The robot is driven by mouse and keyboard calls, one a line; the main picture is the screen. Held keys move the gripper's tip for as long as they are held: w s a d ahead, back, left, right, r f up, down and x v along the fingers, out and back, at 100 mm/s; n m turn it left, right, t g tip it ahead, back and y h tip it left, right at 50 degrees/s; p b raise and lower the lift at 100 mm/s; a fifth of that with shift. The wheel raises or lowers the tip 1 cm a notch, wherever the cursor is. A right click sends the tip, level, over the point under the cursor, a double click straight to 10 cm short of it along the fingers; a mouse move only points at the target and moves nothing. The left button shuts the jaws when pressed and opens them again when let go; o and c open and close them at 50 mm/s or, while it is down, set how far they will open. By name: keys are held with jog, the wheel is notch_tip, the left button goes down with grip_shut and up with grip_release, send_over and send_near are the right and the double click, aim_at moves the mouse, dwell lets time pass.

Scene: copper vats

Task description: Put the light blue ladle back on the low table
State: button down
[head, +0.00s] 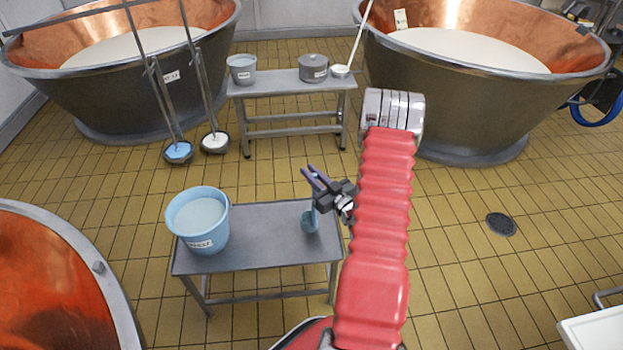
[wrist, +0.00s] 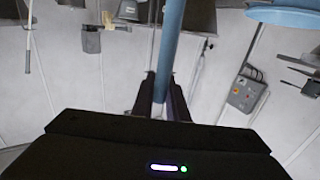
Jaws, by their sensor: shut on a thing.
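The light blue ladle (head: 310,222) hangs roughly upright from my gripper (head: 310,175), its bowl downward. In the head view the bowl appears over the right part of the low grey table (head: 262,245); I cannot tell whether it touches the top. My gripper is shut on the ladle's handle. Part of the handle is hidden by my gripper in the head view.
A light blue bucket (head: 199,222) stands on the table's left part. A second table (head: 285,83) behind holds a grey bucket, a pot and a white ladle. Large copper vats (head: 130,75) stand around. Two long-handled vessels (head: 178,153) are beside the left vat. Tiled floor at right is mostly clear.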

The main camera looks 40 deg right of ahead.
jog(key=shift+f, duration=1.25)
jog(key=c, duration=1.7)
grip_release()
jog(key=shift+f, duration=0.1)
jog(key=shift+c, duration=0.2)
jog(key=shift+s, duration=0.1)
jog(key=s+a, duration=0.1)
jog(key=s, duration=1)
jog(key=shift+s, duration=0.4)
